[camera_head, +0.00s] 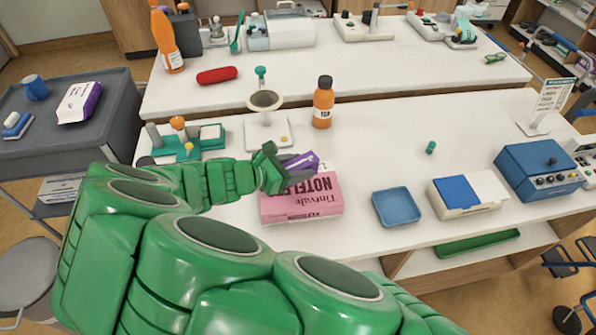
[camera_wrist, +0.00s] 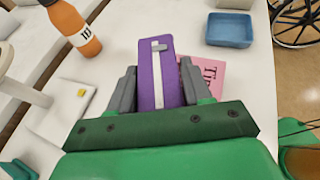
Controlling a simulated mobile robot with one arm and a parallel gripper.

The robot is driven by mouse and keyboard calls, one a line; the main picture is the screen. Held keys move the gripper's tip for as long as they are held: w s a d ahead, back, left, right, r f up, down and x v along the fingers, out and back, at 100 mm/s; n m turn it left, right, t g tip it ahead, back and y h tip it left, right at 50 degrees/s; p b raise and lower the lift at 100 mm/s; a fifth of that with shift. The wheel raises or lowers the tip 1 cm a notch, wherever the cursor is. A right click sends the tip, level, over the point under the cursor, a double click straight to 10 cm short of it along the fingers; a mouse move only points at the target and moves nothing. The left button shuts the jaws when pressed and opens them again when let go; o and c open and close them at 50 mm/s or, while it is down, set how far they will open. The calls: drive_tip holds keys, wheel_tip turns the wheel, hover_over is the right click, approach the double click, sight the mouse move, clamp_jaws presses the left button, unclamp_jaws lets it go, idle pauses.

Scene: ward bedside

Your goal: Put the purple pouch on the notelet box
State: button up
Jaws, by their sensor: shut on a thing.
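The purple pouch (camera_wrist: 156,78) is between the two grey fingers of my gripper (camera_wrist: 156,90) in the wrist view, with a pale zip strip along it. My gripper (camera_head: 290,165) is shut on it. In the head view the pouch (camera_head: 302,161) shows at the fingertips, over the back part of the pink notelet box (camera_head: 310,205). The box lies flat on the white table, its lettering facing up and front. Part of the box also shows beyond the right finger in the wrist view (camera_wrist: 210,78). I cannot tell whether the pouch touches the box.
A blue tray (camera_head: 396,207) and a box with a blue panel (camera_head: 466,195) stand right of the notelet box. An orange bottle (camera_head: 323,105) and a white scale-like device (camera_head: 267,133) stand behind. The table's centre right is mostly clear.

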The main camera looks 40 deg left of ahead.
drive_tip(key=shift+f, duration=2)
drive_tip(key=o, duration=1.1)
drive_tip(key=shift+f, duration=0.1)
drive_tip(key=shift+s+a+r, duration=0.1)
drive_tip(key=shift+s+r, duration=0.05)
drive_tip(key=shift+r, duration=0.05)
drive_tip(key=s+a, duration=0.1)
drive_tip(key=s, duration=0.3)
drive_tip(key=s+a, duration=0.2)
drive_tip(key=s, duration=0.2)
drive_tip(key=s+a, duration=0.1)
drive_tip(key=s, duration=0.2)
drive_tip(key=shift+s+a+r, duration=0.15)
drive_tip(key=shift+s+a, duration=0.25)
